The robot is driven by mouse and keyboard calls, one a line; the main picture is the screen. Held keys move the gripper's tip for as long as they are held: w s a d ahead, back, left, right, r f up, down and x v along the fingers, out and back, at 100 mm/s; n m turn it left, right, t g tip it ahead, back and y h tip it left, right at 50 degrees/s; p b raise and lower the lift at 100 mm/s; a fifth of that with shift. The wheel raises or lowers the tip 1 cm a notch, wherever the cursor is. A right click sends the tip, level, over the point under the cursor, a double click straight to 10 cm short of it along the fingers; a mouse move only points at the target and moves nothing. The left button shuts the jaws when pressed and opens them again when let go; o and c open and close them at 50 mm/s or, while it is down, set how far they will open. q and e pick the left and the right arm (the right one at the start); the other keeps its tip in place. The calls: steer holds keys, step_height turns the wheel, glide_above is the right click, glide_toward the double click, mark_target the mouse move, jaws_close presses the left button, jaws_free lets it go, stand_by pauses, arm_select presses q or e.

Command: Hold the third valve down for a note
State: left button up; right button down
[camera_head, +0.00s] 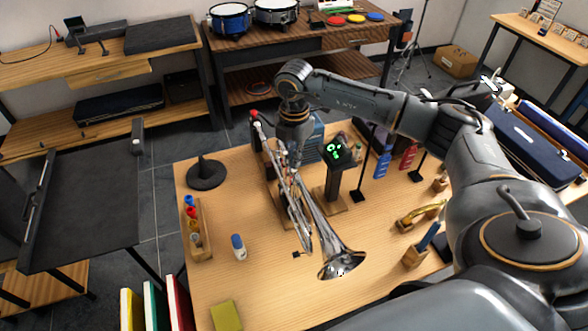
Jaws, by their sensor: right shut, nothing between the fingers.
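A silver trumpet (323,237) rests on a stand on the wooden table, its bell toward the front and its mouthpiece end toward the back. My right gripper (295,167) points down over the trumpet's middle, around the valves, and is shut with nothing held. The valves are too small and too covered by the gripper to tell which one it is over or whether it touches one. My left gripper is not in view.
On the table (208,281) are a black round base (206,174), a wooden rack with small bottles (195,228), a white-and-blue bottle (238,247) and a yellow block (226,317). Small wooden holders (415,256) stand at right. The front middle is clear.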

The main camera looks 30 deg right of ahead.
steer(key=shift+f, duration=0.15)
steer(key=shift+f+b, duration=1.15)
steer(key=shift+f, duration=0.4)
steer(key=shift+r, duration=0.1)
steer(key=shift+r+p, duration=2.45)
steer(key=shift+r, duration=1.1)
steer(key=shift+a, duration=0.1)
